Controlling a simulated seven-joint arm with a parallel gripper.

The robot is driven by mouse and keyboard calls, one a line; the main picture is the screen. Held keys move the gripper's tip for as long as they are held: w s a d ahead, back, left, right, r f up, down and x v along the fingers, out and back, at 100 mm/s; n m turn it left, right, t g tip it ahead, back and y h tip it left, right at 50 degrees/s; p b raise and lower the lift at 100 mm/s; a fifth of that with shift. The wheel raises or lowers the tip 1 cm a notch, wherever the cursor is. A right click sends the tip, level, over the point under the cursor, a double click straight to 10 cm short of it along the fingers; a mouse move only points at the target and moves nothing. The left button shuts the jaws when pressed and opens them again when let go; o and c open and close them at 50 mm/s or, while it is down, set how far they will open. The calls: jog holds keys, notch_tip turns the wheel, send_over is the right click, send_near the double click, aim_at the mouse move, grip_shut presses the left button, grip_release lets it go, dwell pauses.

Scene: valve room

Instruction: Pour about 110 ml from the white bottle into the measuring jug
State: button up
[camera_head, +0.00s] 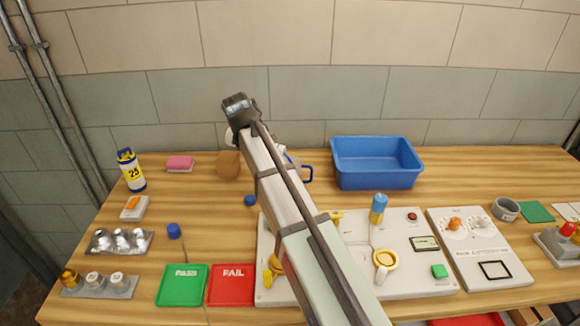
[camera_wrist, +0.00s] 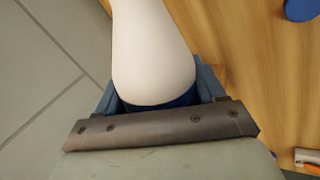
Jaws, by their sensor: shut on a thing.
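The white bottle (camera_wrist: 152,45) fills the top middle of the wrist view, with a dark blue band at its near end. My gripper (camera_wrist: 157,92) is shut on it, with a blue-grey finger on each side. In the head view my arm hides the gripper and nearly all of the bottle; a small pale patch beside the arm's far end may be the bottle. I cannot see the liquid level.
A blue bin (camera_head: 376,162) stands at the back. A brown block (camera_head: 228,163), pink sponge (camera_head: 180,163) and yellow-labelled canister (camera_head: 131,170) stand back left. A blue cap (camera_head: 250,200) lies on the table. Control panels (camera_head: 420,275) fill the front; the brick wall is close behind.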

jog(key=shift+r, duration=0.1)
jog(key=shift+w+a+f+h, duration=0.1)
jog(key=shift+a+f+h, duration=0.15)
jog(key=shift+f+h, duration=0.45)
jog(key=shift+d+r+n+g+h, duration=0.15)
jog(key=shift+n+g+h, duration=0.3)
jog(key=shift+h, duration=0.25)
jog(key=shift+r+g+h, duration=0.25)
jog(key=shift+r+h, duration=0.25)
dwell(0.8)
